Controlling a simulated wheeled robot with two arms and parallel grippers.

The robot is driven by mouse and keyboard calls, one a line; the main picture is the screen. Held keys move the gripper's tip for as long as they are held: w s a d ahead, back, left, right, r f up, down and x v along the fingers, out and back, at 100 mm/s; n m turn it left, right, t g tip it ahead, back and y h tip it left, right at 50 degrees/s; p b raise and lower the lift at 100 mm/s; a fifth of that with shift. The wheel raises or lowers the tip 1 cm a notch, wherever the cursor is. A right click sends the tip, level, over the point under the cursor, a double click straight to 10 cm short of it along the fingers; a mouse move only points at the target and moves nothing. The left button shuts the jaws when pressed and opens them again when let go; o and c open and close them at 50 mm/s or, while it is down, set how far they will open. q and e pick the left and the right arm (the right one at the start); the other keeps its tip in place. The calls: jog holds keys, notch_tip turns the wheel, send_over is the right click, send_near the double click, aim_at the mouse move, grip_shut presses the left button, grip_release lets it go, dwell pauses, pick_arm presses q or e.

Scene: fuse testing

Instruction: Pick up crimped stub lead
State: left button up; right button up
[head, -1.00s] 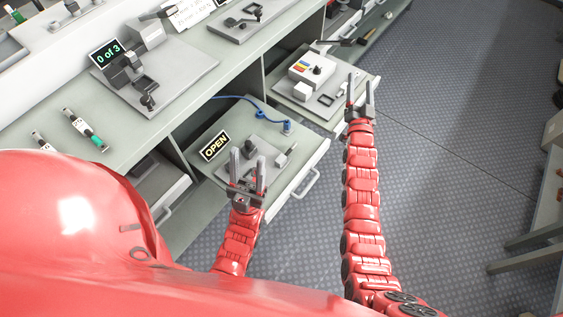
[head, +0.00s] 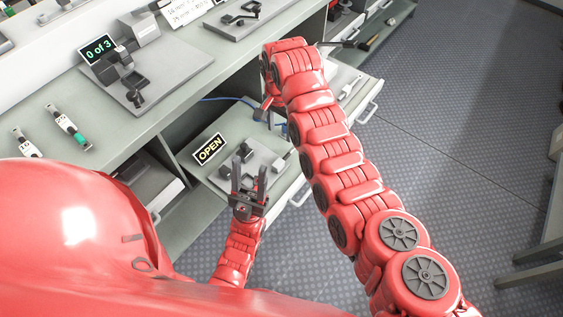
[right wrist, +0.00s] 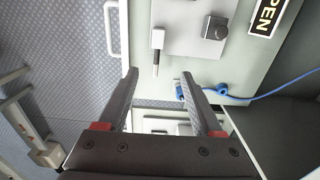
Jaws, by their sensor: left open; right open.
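A blue lead (head: 229,98) runs across the back of the open drawer with the OPEN sign. In the right wrist view the blue lead (right wrist: 262,96) comes in from the right and ends in a blue fitting (right wrist: 178,90) near the tip of one finger. My right gripper (right wrist: 158,75) is open and empty, with its fingers spread over the drawer's edge. In the head view my right arm hides most of that gripper. My left gripper (head: 248,165) is open and empty, in front of the grey fixture in the drawer.
The drawer holds a grey plate (right wrist: 180,40) with a black knob (right wrist: 216,28) and a small pale block (right wrist: 157,40). The OPEN sign (head: 209,149) stands at its left. A counter display (head: 98,48) reads 0 of 3. Another drawer (head: 362,98) is open behind my right arm.

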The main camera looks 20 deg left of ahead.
send_over(281, 159)
jog(key=f, duration=1)
jog(key=shift+w+a, duration=0.2)
jog(key=shift+w, duration=0.1)
jog(key=shift+s+d+f, duration=0.1)
jog(key=shift+f, duration=0.3)
jog(key=shift+s+d+f, duration=0.1)
jog(key=shift+s+f, duration=0.05)
jog(key=shift+f, duration=0.45)
jog(key=shift+s+d+f, duration=0.1)
jog(key=shift+s+f, duration=0.05)
jog(key=shift+f, duration=0.45)
notch_tip(281, 159, down, 2)
jog(key=shift+f+b, duration=0.15)
jog(key=shift+b, duration=0.9)
jog(key=shift+w, duration=0.1)
jog(key=shift+c, duration=0.8)
grip_shut()
